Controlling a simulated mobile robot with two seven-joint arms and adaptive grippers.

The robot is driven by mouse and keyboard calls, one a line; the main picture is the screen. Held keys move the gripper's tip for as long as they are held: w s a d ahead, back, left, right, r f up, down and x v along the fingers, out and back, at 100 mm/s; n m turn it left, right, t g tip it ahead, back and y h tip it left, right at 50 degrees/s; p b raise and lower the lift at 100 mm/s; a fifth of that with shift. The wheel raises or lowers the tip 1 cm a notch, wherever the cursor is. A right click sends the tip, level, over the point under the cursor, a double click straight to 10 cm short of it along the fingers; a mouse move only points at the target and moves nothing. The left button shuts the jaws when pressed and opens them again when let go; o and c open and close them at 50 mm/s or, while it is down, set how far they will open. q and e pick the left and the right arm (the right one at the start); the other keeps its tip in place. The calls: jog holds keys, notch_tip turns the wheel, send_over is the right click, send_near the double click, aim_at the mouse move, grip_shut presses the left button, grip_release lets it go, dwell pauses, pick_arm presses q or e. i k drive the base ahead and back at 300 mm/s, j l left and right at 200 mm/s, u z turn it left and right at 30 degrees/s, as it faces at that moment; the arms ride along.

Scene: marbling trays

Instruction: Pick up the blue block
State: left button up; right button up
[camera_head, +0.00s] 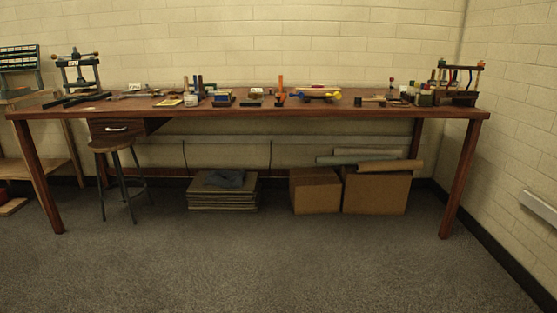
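A long brown wooden workbench (262,112) stands across the room against the back wall, with many small objects on its top. A small block-like item with blue and yellow on it (222,98) sits left of the bench's middle. Another item with blue and yellow parts (320,96) lies right of the middle. Both are too small at this distance to tell which is the blue block. Neither of my grippers shows in the head view.
A stool (112,147) stands under the bench's left part. Two cardboard boxes (376,194) (315,192) and a stack of flat sheets (222,198) sit on the floor beneath it. A shelf unit stands at the far left. The carpet in front (270,265) is clear.

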aim_at(218, 96)
jog(key=i+u, duration=0.2)
jog(key=i, duration=0.2)
jog(key=i+l+u, duration=0.2)
jog(key=i, duration=0.15)
jog(key=i+l+u, duration=0.2)
jog(key=i, duration=0.2)
